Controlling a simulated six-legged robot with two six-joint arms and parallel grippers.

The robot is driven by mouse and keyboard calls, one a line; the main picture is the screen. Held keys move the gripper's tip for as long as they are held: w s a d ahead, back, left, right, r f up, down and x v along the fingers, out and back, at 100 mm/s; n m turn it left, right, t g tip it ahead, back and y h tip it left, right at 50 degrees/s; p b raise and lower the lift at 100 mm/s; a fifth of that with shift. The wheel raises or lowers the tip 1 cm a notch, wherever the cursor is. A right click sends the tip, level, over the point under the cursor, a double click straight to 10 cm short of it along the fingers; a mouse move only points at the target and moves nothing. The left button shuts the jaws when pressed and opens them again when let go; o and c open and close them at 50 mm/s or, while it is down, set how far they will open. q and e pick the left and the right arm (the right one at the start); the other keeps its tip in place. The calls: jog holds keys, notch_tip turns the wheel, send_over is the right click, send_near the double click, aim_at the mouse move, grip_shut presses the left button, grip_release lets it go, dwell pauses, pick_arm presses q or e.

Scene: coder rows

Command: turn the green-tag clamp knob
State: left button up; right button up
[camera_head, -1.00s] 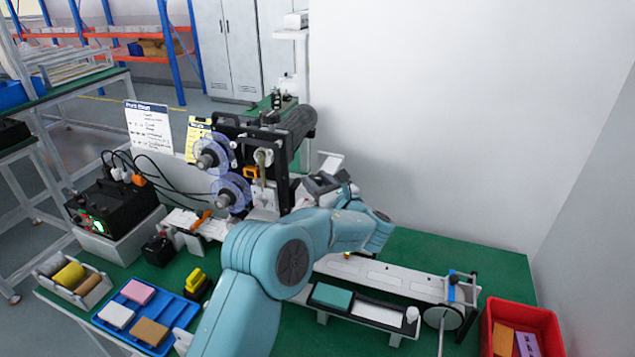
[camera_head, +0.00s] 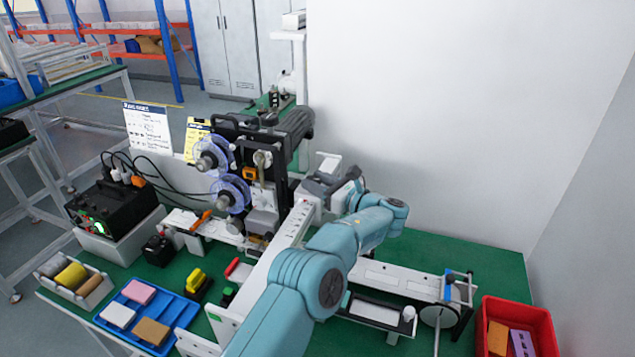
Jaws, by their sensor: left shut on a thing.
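My left arm comes up from the bottom and bends back to the left, with its dark left gripper (camera_head: 322,187) beside the right side of the coder machine (camera_head: 262,150). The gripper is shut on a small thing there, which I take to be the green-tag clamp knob. The jaws and machine parts hide the knob, and I cannot make out its green tag or its angle. My right gripper does not show.
A white rail (camera_head: 278,262) runs from the machine towards the front, with a red handle (camera_head: 238,268) beside it. A blue tray (camera_head: 150,318) with coloured blocks lies left and a red bin (camera_head: 519,320) right. A white wall stands behind.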

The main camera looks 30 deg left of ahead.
pick_arm(q)
jog(key=shift+r, duration=0.1)
dwell(0.6)
jog(key=o, duration=1)
jog(key=shift+o, duration=0.2)
jog(key=shift+d, duration=0.2)
jog(key=s+d+b, duration=0.1)
jog(key=d+b, duration=0.2)
jog(key=d, duration=1.3)
jog(key=shift+s, duration=0.4)
jog(key=shift+s, duration=0.1)
